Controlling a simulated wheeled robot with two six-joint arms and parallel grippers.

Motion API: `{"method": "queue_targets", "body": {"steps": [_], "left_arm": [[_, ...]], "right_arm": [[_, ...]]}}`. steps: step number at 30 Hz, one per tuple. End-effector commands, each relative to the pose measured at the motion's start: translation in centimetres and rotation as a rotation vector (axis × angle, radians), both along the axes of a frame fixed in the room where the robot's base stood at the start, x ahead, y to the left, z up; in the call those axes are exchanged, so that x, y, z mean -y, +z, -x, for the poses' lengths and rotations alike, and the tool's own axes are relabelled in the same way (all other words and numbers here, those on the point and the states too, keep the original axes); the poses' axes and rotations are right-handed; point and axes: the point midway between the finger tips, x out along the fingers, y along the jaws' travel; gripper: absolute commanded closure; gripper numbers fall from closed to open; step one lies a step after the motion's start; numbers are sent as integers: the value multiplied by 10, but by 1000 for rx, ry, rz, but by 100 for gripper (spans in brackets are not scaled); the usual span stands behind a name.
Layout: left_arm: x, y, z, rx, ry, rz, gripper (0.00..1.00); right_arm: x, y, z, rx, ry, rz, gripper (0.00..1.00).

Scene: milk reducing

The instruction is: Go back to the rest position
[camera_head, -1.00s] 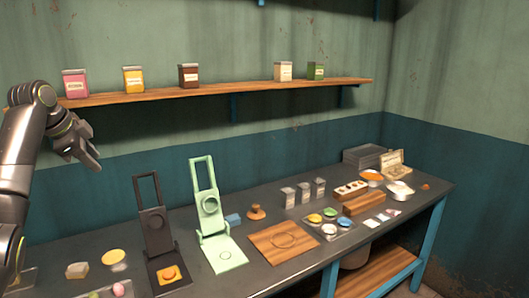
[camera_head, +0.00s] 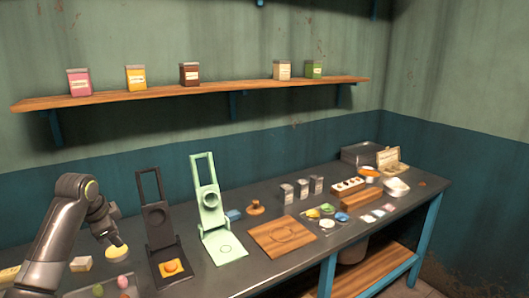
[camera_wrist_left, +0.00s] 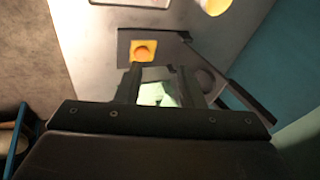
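My left gripper (camera_head: 112,238) hangs low over the left part of the table, beside the dark hinged press (camera_head: 158,215) and near a yellow round piece (camera_head: 116,252). In the left wrist view its two fingers (camera_wrist_left: 158,80) stand apart, with a pale green surface showing in the gap beyond them. I see nothing held between the fingers. The dark press shows beyond the fingers in the left wrist view, with an orange piece (camera_wrist_left: 143,50) on its base. My right gripper is not in view.
A pale green press (camera_head: 212,205) stands open right of the dark one. A wooden board (camera_head: 268,243), small grey boxes and bowls fill the table's right part. Several coloured tins stand on the wall shelf (camera_head: 215,90). The wall is close behind.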

Motion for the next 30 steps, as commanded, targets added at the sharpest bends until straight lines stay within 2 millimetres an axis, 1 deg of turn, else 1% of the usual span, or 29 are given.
{"method": "queue_targets", "body": {"steps": [1, 3, 5, 6, 8, 9, 11, 12, 14, 15, 17, 18, 20, 21, 22, 23, 24, 27, 30], "left_arm": [[6, -32, 14, -20, 21, 0, 65], [14, -65, 31, -30, 56, 1, 65], [21, -92, 49, -40, 90, 5, 65], [25, -108, 61, -45, 110, 10, 65], [32, -132, 81, -52, 146, 18, 65], [36, -147, 95, -54, 169, 24, 65], [42, -167, 117, -59, 207, 35, 65], [47, -179, 133, -62, 233, 44, 65], [53, -196, 157, -64, 274, 59, 65], [57, -206, 173, -66, 304, 70, 65], [62, -218, 198, -67, 348, 85, 65], [66, -226, 215, -69, 381, 96, 65], [72, -234, 241, -67, 431, 115, 65], [74, -239, 258, -67, 465, 125, 65], [77, -242, 271, -66, 492, 135, 65], [79, -244, 284, -64, 521, 143, 65], [82, -246, 301, -64, 559, 155, 65], [86, -247, 339, -54, 648, 178, 65], [89, -244, 368, -47, 723, 197, 65]], "right_arm": [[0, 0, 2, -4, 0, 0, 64], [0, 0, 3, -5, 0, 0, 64], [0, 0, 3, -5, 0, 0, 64], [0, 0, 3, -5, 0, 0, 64], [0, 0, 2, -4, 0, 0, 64], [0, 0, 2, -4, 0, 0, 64], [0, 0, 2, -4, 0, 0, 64], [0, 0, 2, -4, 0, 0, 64], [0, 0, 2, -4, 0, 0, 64], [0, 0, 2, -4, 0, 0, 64], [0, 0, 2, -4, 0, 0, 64], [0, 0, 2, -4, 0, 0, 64], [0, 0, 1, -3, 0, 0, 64], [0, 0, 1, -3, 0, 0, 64], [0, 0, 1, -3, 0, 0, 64], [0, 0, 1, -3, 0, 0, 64], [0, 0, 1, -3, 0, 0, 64], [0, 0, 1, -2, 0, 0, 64], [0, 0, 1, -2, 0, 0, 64]]}}
